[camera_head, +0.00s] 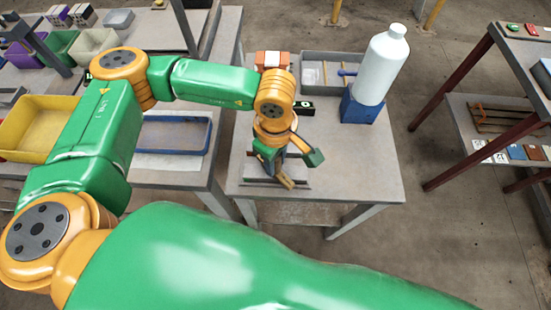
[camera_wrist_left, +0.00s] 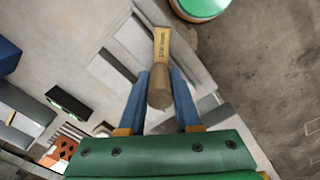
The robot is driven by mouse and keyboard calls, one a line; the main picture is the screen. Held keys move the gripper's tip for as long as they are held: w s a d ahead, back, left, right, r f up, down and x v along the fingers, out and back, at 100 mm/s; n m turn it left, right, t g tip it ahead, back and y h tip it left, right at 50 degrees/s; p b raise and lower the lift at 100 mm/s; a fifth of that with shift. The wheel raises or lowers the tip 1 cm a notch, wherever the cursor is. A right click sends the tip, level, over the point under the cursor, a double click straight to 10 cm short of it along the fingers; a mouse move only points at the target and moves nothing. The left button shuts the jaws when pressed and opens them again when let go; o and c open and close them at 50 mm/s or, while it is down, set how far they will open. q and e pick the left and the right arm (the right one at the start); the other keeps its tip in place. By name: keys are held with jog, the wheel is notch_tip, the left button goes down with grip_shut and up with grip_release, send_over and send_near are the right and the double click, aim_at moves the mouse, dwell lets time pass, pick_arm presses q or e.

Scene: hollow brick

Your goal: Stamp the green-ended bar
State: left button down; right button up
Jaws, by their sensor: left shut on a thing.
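My left gripper (camera_head: 279,171) points down over the near left part of the grey table (camera_head: 345,180). In the left wrist view its blue fingers (camera_wrist_left: 166,75) are shut on a tan, brass-like stamp (camera_wrist_left: 162,42). The stamp has a rounded end towards the camera and small dark marks on its flat far part. Grey plates lie below and beside it; I cannot tell whether it touches them. A small black block with a green mark (camera_head: 304,107) lies behind the gripper, and it also shows in the wrist view (camera_wrist_left: 68,104). I cannot make out a green-ended bar for certain. My right gripper is not in view.
Behind are a grey tray (camera_head: 313,84) and an orange-red brick (camera_head: 272,60). The table's front right is clear. A blue-rimmed tray (camera_head: 172,134) lies on the left table.

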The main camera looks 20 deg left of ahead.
pick_arm(q)
jog(key=shift+s+f+b, duration=0.1)
jog(key=shift+f+b, duration=0.05)
jog(key=shift+b, duration=0.25)
dwell(0.8)
notch_tip(320, 180, up, 7)
jog(key=p, duration=0.4)
dwell(0.3)
dwell(0.7)
